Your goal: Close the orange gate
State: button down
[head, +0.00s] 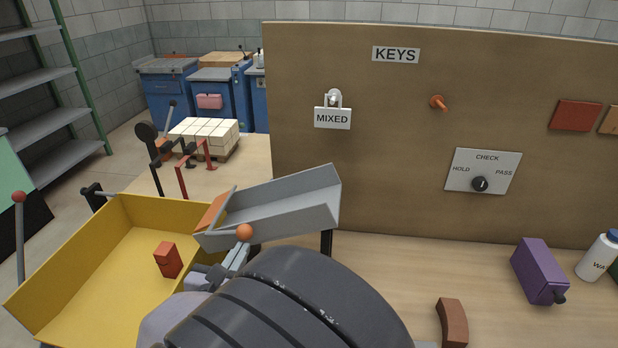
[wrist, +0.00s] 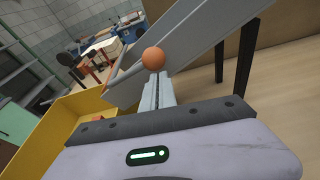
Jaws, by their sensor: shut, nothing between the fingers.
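A grey sloping chute (head: 290,204) stands above the bench, its lower end over the left side. An orange panel (head: 210,211), which looks like the gate, shows at that lower end. I cannot tell how far it closes the chute. An orange ball knob (head: 244,232) sits at the chute's near side; it also shows in the wrist view (wrist: 153,58). My gripper (head: 239,247) is shut and empty, its fingertips just below the knob. In the wrist view the fingertips (wrist: 156,76) seem close to the knob; touching or apart is unclear.
A yellow bin (head: 75,268) with a red brick (head: 168,260) inside lies left of my gripper. A board (head: 400,130) with a KEYS sign stands behind.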

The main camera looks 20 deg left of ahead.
aim_at(240, 233)
jog(key=r+n+p, duration=0.1)
jog(key=p, duration=0.1)
jog(key=r+n+h+p, duration=0.1)
jog(key=p, duration=0.1)
jog(key=r+n+p, duration=0.1)
jog(key=p, duration=0.1)
jog(key=shift+a+r, duration=0.3)
jog(key=shift+r, duration=0.05)
jog(key=r+n+p, duration=0.1)
jog(key=p, duration=0.1)
jog(key=a+n+h+p, duration=0.1)
jog(key=p, duration=0.1)
jog(key=shift+s+r+t, duration=0.1)
jog(key=shift+r+t, duration=0.2)
jog(key=shift+r, duration=0.1)
jog(key=shift+s+a+r+n+t+h+p, duration=0.15)
jog(key=shift+a+r+n+p, duration=0.35)
jog(key=shift+p, duration=0.5)
jog(key=shift+w+a+r+n+t+h+p, duration=0.15)
jog(key=shift+a+n+p, duration=0.3)
jog(key=shift+p, duration=0.5)
jog(key=shift+s+a+r+n+h+p, duration=0.2)
jog(key=shift+a+r+n+p, duration=0.15)
jog(key=shift+n+p, duration=0.5)
